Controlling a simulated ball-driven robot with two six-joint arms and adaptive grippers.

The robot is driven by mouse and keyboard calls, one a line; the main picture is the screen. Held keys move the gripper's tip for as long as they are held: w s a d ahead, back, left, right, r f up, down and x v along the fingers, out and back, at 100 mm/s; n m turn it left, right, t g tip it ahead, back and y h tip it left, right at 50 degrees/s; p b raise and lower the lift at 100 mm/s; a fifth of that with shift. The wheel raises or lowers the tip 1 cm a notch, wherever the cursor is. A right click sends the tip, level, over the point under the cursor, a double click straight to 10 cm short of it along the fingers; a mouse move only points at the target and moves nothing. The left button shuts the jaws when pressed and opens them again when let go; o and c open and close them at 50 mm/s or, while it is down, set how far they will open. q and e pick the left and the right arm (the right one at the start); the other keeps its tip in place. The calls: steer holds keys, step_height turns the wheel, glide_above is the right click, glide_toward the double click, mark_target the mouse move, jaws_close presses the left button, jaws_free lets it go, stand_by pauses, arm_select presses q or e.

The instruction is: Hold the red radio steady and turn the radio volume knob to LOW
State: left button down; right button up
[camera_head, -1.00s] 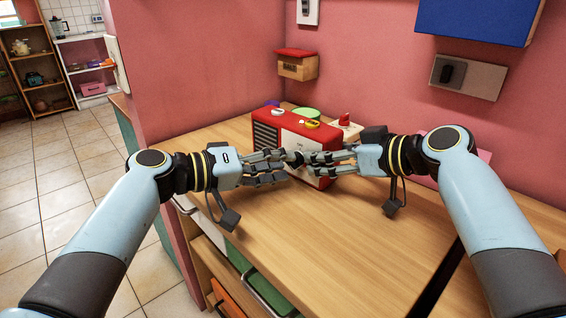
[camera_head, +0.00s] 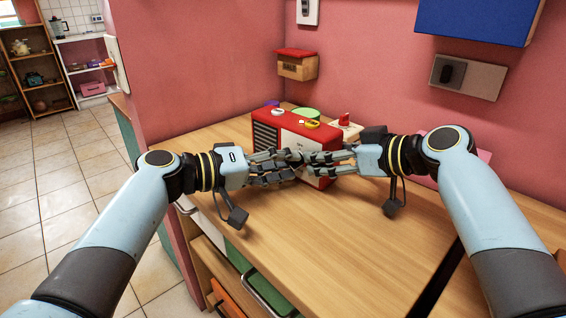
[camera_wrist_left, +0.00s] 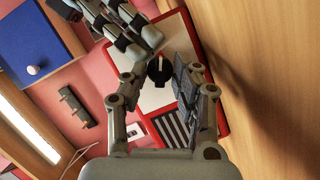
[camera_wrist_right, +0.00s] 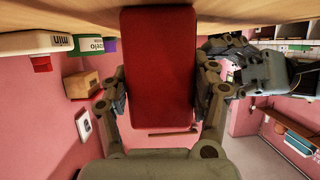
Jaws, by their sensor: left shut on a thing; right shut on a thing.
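The red radio (camera_head: 281,119) stands on the wooden counter with a white front panel and a striped grille. My right gripper (camera_head: 316,164) is shut on the radio, its fingers on both sides of the red body (camera_wrist_right: 160,70) in the right wrist view. The black volume knob (camera_wrist_left: 159,71) with a light pointer mark is on the panel in the left wrist view. My left gripper (camera_head: 294,163) is at the radio's front, shut on the knob, with fingers on either side of it. The fingers of both hands largely hide the knob in the head view. I cannot read a LOW mark.
The wooden counter (camera_head: 330,240) is clear in front of the radio. A green round thing (camera_head: 306,113) and a white box with a red top part (camera_head: 346,128) stand behind the radio. A small wooden box with a red lid (camera_head: 297,66) hangs on the pink wall.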

arm_select(q)
steer(key=shift+a+f+n+h, duration=0.15)
steer(key=shift+n+h, duration=0.3)
steer(key=shift+n, duration=0.65)
steer(key=shift+d+f+n+h, duration=0.15)
steer(key=shift+n+h, duration=0.3)
steer(key=shift+n, duration=0.65)
steer(key=shift+a, duration=0.1)
steer(key=c, duration=1.4)
jaws_free()
steer(key=v, duration=1.2)
steer(key=shift+s+f, duration=0.1)
steer(key=shift+f, duration=0.05)
arm_select(e)
steer(key=o, duration=1.8)
